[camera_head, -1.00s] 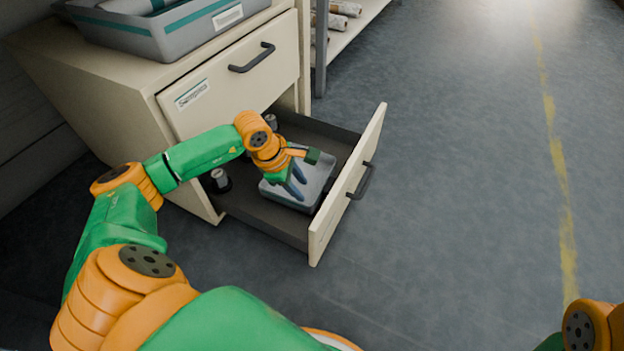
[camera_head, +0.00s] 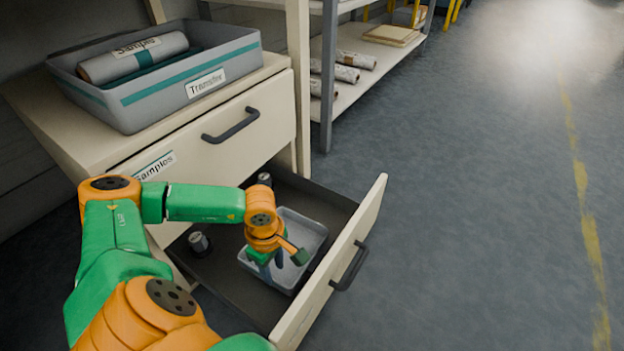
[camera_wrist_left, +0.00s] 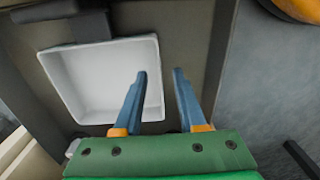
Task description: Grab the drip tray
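The drip tray (camera_head: 304,232) is a light grey, shallow rectangular tray lying in the open lower drawer (camera_head: 228,264). It also shows in the left wrist view (camera_wrist_left: 88,75), where it looks white and empty. My left gripper (camera_head: 274,274) is over the tray's near part in the head view. In the left wrist view my left gripper (camera_wrist_left: 160,72) is open, with its two blue fingers apart. One finger overlaps the tray's inside and the other is beyond its right wall. I cannot tell how high the fingertips are. My right gripper is not in view.
Small dark cylinders (camera_head: 199,243) stand in the drawer beside the tray. The drawer front (camera_head: 330,268) with its handle bounds it on the right. A grey bin (camera_head: 165,97) with a wadding roll sits on the cabinet. The floor to the right is clear.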

